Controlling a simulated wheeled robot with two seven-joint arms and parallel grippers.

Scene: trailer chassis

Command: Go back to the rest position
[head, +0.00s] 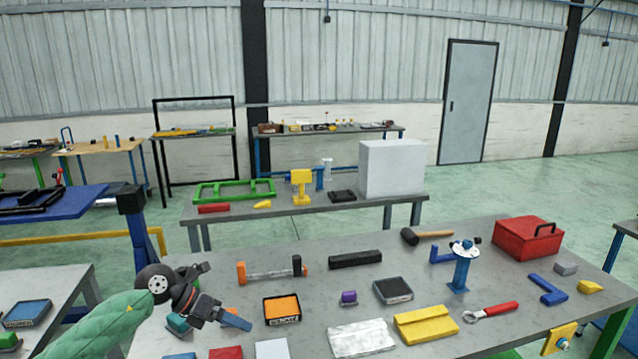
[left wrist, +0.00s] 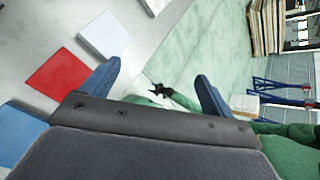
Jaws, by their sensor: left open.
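My left arm comes in from the lower left in a green padded sleeve. My left gripper (head: 220,296) is above the left front part of the grey workbench. Its jaws are apart and nothing is between them. In the left wrist view, the two blue fingers of my left gripper (left wrist: 157,82) stand apart with a clear gap. A red block (left wrist: 60,82) and a white block (left wrist: 104,34) lie on the bench near the left finger. My right gripper does not show clearly in either view.
The bench holds an orange-topped tray (head: 282,309), an orange-ended clamp (head: 270,272), a black bar (head: 355,259), a yellow box (head: 426,324), a blue stand (head: 462,272), a mallet (head: 425,236) and a red toolbox (head: 527,238). A second bench with a white box (head: 392,167) stands behind.

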